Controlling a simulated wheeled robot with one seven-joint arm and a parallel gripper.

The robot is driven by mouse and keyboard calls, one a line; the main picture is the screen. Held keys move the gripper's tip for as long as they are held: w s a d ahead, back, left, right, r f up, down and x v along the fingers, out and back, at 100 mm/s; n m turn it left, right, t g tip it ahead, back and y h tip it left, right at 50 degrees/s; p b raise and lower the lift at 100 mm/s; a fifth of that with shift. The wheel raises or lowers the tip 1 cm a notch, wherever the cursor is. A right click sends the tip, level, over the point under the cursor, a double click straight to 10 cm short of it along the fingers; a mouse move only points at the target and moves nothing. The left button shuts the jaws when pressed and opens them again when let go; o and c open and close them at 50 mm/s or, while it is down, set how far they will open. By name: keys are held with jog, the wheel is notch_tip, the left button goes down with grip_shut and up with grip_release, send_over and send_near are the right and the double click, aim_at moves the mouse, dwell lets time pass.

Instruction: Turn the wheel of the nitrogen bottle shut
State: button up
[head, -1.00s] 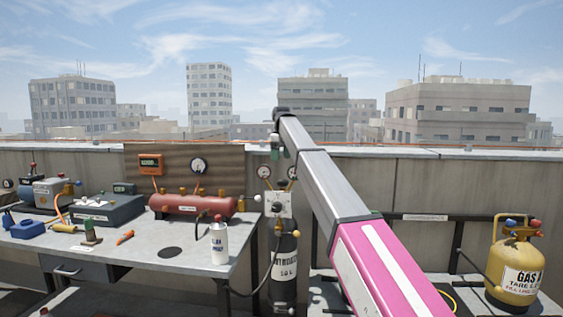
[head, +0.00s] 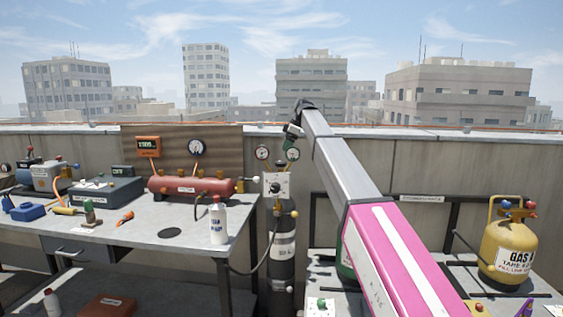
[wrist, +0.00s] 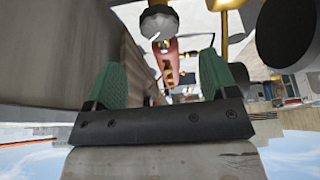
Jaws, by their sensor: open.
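The nitrogen bottle (head: 282,248) is a dark cylinder with a white label, upright beside the workbench in the head view. Its top carries a white panel (head: 277,186) and two round gauges. My gripper (head: 291,137) is above the bottle top, close to the right gauge (head: 292,154). In the wrist view my gripper (wrist: 160,85) has its two green fingers apart, with nothing held between them. A grey scalloped knob (wrist: 158,22), possibly the bottle's wheel, is beyond the fingers and apart from them. I cannot clearly make out the wheel in the head view.
A yellow gas cylinder (head: 508,250) stands on a lower bench at right. The concrete parapet (head: 430,170) runs behind.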

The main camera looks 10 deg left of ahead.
aim_at(281, 164)
jog(key=x, duration=0.7)
jog(key=shift+a+f, duration=0.1)
jog(key=shift+f, duration=0.25)
jog(key=c, duration=0.9)
